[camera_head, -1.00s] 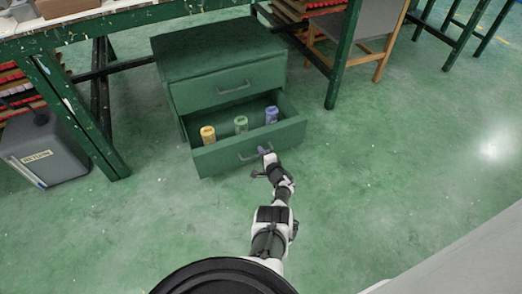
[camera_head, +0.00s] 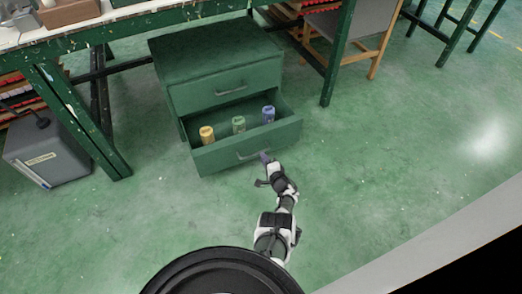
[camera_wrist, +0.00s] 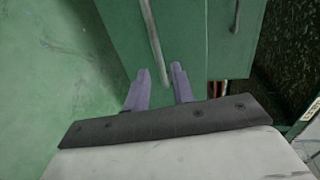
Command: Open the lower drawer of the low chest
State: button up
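The green low chest (camera_head: 215,55) stands under the table edge. Its lower drawer (camera_head: 232,157) is pulled well out, with three small containers inside: yellow (camera_head: 207,135), green (camera_head: 239,125) and blue (camera_head: 268,114). The upper drawer (camera_head: 224,88) is shut. My gripper (camera_head: 264,158) is just in front of the lower drawer's right half, near its metal bar handle (camera_head: 248,155). In the wrist view, my two purple fingers (camera_wrist: 160,72) stand apart, with the end of the handle (camera_wrist: 153,35) close to the gap between their tips. I cannot tell whether they touch it.
A paint-spattered green table (camera_head: 105,28) stands at the back left, with a grey bin (camera_head: 48,155) under it. A wooden chair (camera_head: 345,35) and red-edged racks are at the back right. The green floor (camera_head: 400,160) is clear to the right of the drawer.

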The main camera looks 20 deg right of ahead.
jog(key=p+v, duration=0.4)
jog(key=v, duration=0.3)
jog(key=shift+s, duration=0.45)
